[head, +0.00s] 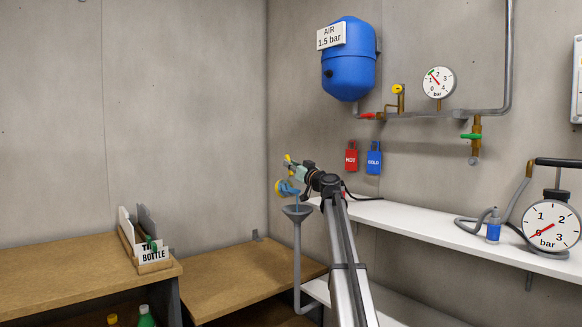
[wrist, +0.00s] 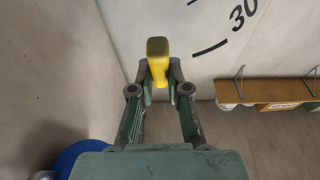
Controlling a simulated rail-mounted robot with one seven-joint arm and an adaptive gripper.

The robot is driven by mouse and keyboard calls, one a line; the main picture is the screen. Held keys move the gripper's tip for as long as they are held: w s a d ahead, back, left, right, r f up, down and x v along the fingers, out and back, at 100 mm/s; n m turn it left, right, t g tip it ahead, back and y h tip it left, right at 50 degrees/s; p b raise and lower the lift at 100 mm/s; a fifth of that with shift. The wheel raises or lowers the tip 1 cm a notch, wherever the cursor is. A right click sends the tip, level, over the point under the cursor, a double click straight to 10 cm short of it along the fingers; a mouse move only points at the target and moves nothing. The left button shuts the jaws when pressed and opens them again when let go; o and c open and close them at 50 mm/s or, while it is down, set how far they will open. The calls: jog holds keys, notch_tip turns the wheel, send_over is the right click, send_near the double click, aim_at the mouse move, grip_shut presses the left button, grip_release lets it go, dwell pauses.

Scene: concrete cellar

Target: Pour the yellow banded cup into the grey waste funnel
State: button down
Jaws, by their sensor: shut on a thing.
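My gripper (head: 291,172) is raised above the grey waste funnel (head: 297,213) in the head view. The funnel's mouth is open upward, on a grey pipe. A small blue and yellow piece (head: 286,187) shows just below my gripper, close over the funnel's mouth; it seems to be part of the tilted cup, but it is too small to be sure. In the wrist view, the yellow cup (wrist: 158,70) sits between the fingertips (wrist: 158,78), which are shut on it. Its inside and any liquid are hidden.
A white shelf (head: 430,226) runs right of the funnel, with a hose and pressure gauge (head: 551,228). A blue air tank (head: 349,60) hangs above. Red and blue tags (head: 351,157) hang on the wall. A wooden bench (head: 230,278) and a label box (head: 146,243) stand left.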

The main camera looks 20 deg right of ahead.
jog(key=shift+s+d+t+b, duration=0.2)
jog(key=shift+s+t+b, duration=0.35)
jog(key=shift+b, duration=2.65)
jog(key=shift+s+r+b, duration=0.1)
jog(key=shift+r+b, duration=0.1)
jog(key=shift+b, duration=0.1)
jog(key=shift+f+b, duration=0.15)
jog(key=shift+b, duration=0.5)
jog(key=t+b, duration=0.1)
jog(key=b, duration=0.2)
jog(key=shift+s+d+y, duration=0.1)
jog(key=shift+s+y, duration=0.2)
jog(key=shift+s+b, duration=0.1)
jog(key=shift+b, duration=0.2)
jog(key=shift+s+d+r+t, duration=0.1)
jog(key=shift+s+r+t, duration=0.15)
jog(key=shift+s+t, duration=0.1)
